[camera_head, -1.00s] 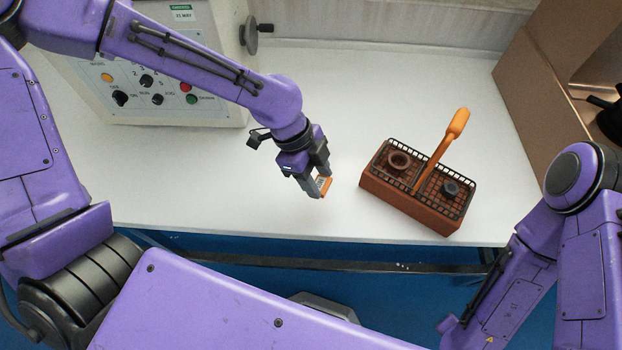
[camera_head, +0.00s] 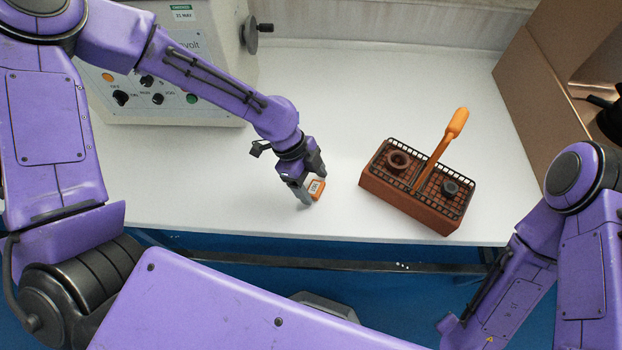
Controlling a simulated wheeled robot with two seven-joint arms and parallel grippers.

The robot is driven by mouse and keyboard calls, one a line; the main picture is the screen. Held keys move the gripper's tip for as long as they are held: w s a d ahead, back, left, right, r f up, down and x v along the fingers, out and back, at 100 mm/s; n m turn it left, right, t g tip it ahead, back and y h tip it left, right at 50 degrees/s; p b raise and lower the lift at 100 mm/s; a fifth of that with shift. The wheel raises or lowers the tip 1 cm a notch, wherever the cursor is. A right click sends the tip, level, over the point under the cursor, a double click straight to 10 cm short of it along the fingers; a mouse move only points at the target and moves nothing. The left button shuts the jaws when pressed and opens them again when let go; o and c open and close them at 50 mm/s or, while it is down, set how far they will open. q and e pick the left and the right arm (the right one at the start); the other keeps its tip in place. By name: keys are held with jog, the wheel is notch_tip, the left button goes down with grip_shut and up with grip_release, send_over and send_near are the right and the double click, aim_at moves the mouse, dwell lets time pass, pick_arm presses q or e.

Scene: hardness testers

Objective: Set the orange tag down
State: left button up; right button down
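The orange tag (camera_head: 317,189), a small block with a pale label facing up, is at the fingertips of my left gripper (camera_head: 312,188), over the front middle of the white table. The two fingers stand on either side of the tag and appear shut on it. The tag is very low; I cannot tell whether its underside touches the table. My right gripper is out of view; only part of my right arm shows at the right.
A brown basket (camera_head: 412,208) with an upright orange handle and two round parts stands right of the tag. A hardness tester (camera_head: 170,75) with knobs stands at the back left. A cardboard box (camera_head: 540,80) is at the right. The white table (camera_head: 350,90) is clear behind the tag.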

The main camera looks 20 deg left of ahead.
pick_arm(q)
jog(key=shift+r, duration=0.2)
jog(key=p+v, duration=0.1)
jog(key=v, duration=1.1)
jog(key=shift+r, duration=0.15)
